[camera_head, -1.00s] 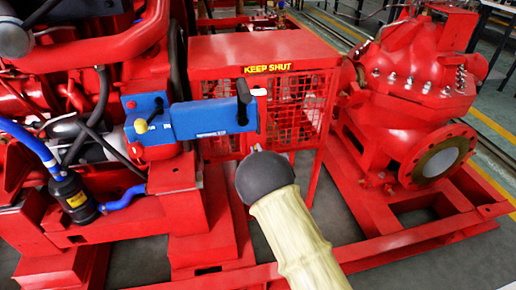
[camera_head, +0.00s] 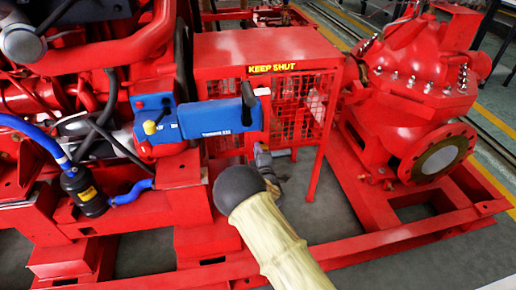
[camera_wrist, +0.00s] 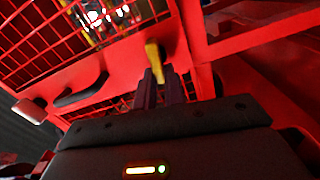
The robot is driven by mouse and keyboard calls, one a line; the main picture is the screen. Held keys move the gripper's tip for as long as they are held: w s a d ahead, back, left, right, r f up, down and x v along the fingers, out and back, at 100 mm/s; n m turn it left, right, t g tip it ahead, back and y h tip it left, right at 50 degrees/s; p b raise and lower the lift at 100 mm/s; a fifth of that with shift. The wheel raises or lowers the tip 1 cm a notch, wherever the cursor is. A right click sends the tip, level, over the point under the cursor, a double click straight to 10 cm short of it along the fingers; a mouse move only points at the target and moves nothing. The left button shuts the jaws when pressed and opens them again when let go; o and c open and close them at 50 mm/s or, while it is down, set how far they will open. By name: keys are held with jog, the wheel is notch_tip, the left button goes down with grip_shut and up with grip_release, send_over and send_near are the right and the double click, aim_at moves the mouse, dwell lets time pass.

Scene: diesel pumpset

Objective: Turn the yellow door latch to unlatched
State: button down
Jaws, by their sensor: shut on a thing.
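The yellow latch (camera_wrist: 153,54) is a small upright tab on the red guard door (camera_wrist: 120,62), seen in the wrist view. My gripper (camera_wrist: 160,76) is at the latch's lower end, its two dark fingers close together and shut on it. The finger contact is dim and partly hidden. In the head view my gripper (camera_head: 263,155) is a small grey shape in front of the red mesh cage (camera_head: 292,105), just beyond my dark round joint. The latch cannot be made out there.
A black curved handle (camera_wrist: 80,92) is on the door, left of the latch. In the head view a blue box (camera_head: 215,118) stands left of my gripper. A red pump (camera_head: 425,90) is at right. A red base rail (camera_head: 380,245) crosses the front.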

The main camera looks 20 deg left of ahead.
jog(key=shift+f+n, duration=0.2)
jog(key=shift+n, duration=0.7)
jog(key=c, duration=1.5)
grip_release()
jog(key=shift+s, duration=0.1)
jog(key=p+v, duration=0.6)
jog(key=v, duration=1.1)
jog(key=shift+s, duration=0.2)
